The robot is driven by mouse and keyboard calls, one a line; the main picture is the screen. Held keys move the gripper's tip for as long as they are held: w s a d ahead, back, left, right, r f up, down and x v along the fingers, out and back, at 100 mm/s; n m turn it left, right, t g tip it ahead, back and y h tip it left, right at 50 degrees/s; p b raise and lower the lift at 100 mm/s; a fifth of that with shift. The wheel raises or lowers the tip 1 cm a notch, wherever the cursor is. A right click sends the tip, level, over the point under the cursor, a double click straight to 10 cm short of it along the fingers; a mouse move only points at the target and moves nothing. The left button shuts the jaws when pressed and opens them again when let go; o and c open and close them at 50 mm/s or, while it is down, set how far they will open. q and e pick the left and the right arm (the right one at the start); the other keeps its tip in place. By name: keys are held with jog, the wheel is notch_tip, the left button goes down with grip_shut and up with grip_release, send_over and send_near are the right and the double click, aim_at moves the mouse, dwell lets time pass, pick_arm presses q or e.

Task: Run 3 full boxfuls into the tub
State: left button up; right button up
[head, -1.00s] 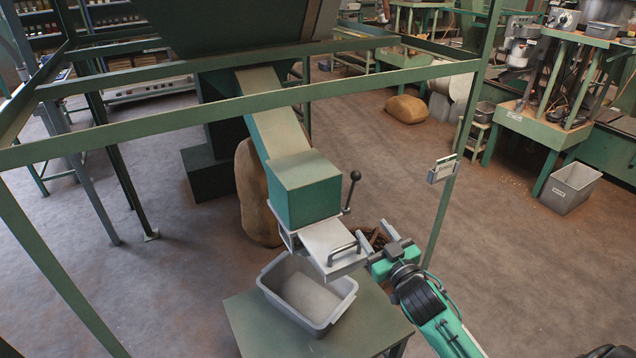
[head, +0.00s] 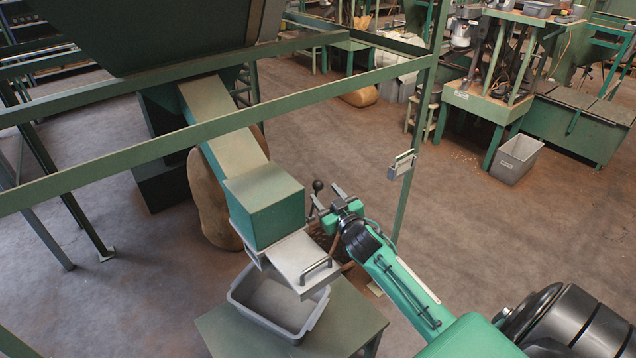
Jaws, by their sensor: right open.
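The green box (head: 264,208) sits at the lower end of a sloping chute (head: 222,122). A light metal plate with a bar handle (head: 316,268) juts from its lower front. A lever with a dark ball knob (head: 318,185) stands up at its right side. The grey tub (head: 244,300) is below the plate on a green table; the plate hides part of it, and its visible floor looks bare. My right gripper (head: 324,205) is open, right at the lever just below the knob; I cannot tell whether it touches. My left gripper is out of view.
A full sack (head: 208,205) stands behind the box.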

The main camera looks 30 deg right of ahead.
aim_at(321, 189)
jog(key=shift+w+d+p, duration=0.15)
jog(key=shift+w+p, duration=0.1)
jog(key=shift+w, duration=1.1)
jog(key=shift+w+d+p, duration=0.15)
jog(key=shift+w+p, duration=0.05)
jog(key=shift+w, duration=1.1)
jog(key=shift+f, duration=0.1)
grip_shut()
